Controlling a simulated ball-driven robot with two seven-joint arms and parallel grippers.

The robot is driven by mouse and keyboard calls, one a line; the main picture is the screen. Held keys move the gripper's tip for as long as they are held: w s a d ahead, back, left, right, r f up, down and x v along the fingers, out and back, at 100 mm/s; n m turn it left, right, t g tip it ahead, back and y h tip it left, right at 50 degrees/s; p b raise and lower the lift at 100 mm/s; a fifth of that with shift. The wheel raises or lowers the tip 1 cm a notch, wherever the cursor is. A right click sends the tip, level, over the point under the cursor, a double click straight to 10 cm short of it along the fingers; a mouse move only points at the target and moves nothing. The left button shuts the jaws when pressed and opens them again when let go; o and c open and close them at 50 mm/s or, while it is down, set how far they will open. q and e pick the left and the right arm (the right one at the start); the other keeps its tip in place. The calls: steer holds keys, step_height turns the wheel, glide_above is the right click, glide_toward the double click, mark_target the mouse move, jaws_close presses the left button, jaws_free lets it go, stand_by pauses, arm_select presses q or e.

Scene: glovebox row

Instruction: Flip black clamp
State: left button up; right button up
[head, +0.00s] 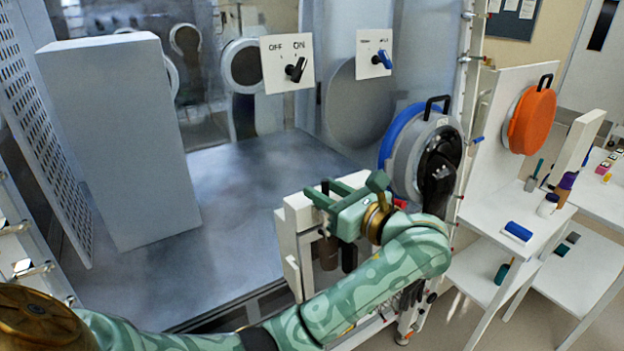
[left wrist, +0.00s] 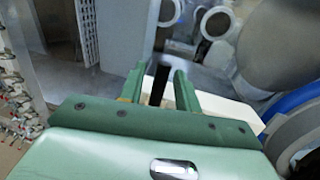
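A black part (head: 438,178) sits on the front of the grey round port (head: 404,165) with the blue ring; it looks clamp-like, but I cannot tell for sure that it is the black clamp. My left gripper (head: 320,194) is left of this port, over a white box-like stand (head: 291,232). Its two green fingers are apart. In the left wrist view, a dark upright strip (left wrist: 160,86) shows between the fingers of my left gripper (left wrist: 159,76); I cannot tell what it is. No grip on anything shows. My right gripper is not in view.
An OFF/ON panel with a black knob (head: 296,69) and a panel with a blue knob (head: 382,59) are on the glovebox front. A tall grey box (head: 120,140) stands left. An orange round cover (head: 532,120) and white shelves (head: 505,222) are at right.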

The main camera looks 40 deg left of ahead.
arm_select(q)
steer(key=shift+a, duration=0.1)
steer(key=shift+c, duration=1.2)
jaws_close()
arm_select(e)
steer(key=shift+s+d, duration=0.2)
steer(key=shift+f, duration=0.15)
